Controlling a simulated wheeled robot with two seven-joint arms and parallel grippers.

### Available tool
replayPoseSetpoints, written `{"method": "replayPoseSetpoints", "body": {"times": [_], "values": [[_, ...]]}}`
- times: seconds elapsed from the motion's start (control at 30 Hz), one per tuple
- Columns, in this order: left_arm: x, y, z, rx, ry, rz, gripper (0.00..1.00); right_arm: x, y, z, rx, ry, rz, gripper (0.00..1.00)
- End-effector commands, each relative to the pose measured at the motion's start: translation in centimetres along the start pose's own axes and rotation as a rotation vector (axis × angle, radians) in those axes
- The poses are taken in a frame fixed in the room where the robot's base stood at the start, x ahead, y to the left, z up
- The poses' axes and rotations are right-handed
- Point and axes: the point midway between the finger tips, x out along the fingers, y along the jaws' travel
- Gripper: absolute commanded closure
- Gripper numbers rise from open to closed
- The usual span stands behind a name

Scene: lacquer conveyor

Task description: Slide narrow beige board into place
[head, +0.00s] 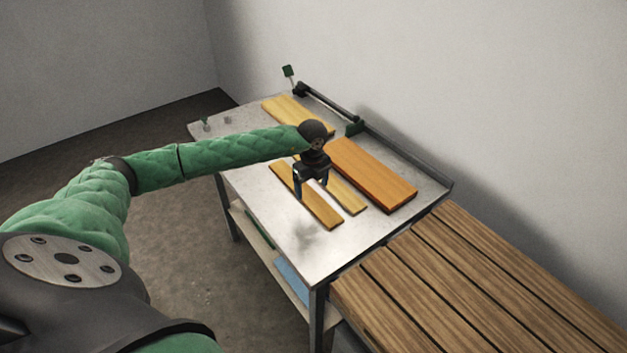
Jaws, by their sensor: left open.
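Two narrow boards lie side by side on the metal table (285,235). I cannot tell for certain which one the task means. My left gripper (311,190) is open, pointing down over these two boards, and partly hides them. Whether its fingers touch a board I cannot tell. My right gripper is not in view.
A wide orange board (372,174) lies to the right, and a yellow board (285,110) lies at the back beside a dark bar (330,102). A slatted wooden surface (470,280) adjoins the table at the front right. The table's front corner is bare.

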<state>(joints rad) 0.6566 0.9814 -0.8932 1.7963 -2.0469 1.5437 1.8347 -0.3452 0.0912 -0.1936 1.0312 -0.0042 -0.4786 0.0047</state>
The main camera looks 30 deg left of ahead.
Motion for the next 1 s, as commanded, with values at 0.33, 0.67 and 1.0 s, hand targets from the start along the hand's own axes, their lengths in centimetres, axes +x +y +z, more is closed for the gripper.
{"method": "replayPoseSetpoints", "body": {"times": [0.33,0.67,1.0], "values": [[4.1,-0.1,0.0,0.001,0.000,-0.002,0.20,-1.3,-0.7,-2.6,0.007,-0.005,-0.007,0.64],[4.6,-0.1,-0.1,0.001,0.000,-0.002,0.20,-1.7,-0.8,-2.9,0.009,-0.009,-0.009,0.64],[4.6,-0.1,0.0,0.001,0.000,-0.002,0.71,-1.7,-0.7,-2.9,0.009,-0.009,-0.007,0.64]]}}
